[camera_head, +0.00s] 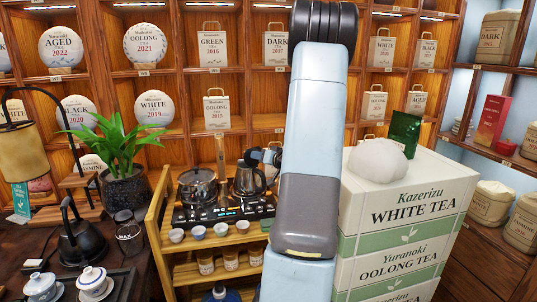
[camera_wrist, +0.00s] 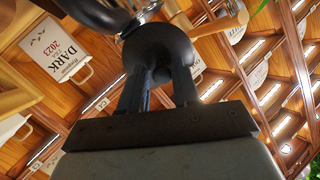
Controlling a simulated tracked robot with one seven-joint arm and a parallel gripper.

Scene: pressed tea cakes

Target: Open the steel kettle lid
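The steel kettle (camera_head: 250,179), with a dark handle, stands upright on the black hob at the right, partly behind my arm. My gripper (camera_head: 263,155) is at the kettle's top right, partly hidden by my arm. In the wrist view, my gripper's two dark fingers (camera_wrist: 160,85) stand apart with a narrow gap. A dark rounded part (camera_wrist: 160,45), maybe the kettle's handle or knob, meets or overlaps their tips; I cannot tell if it is gripped. Shiny metal of the kettle (camera_wrist: 142,14) shows above it. The lid itself is not clear.
A shiny pot (camera_head: 198,187) stands left of the kettle on the hob (camera_head: 225,211). Several small cups line the shelf in front. White tea boxes (camera_head: 402,209) are stacked close on the right. A potted plant (camera_head: 122,155) is on the left.

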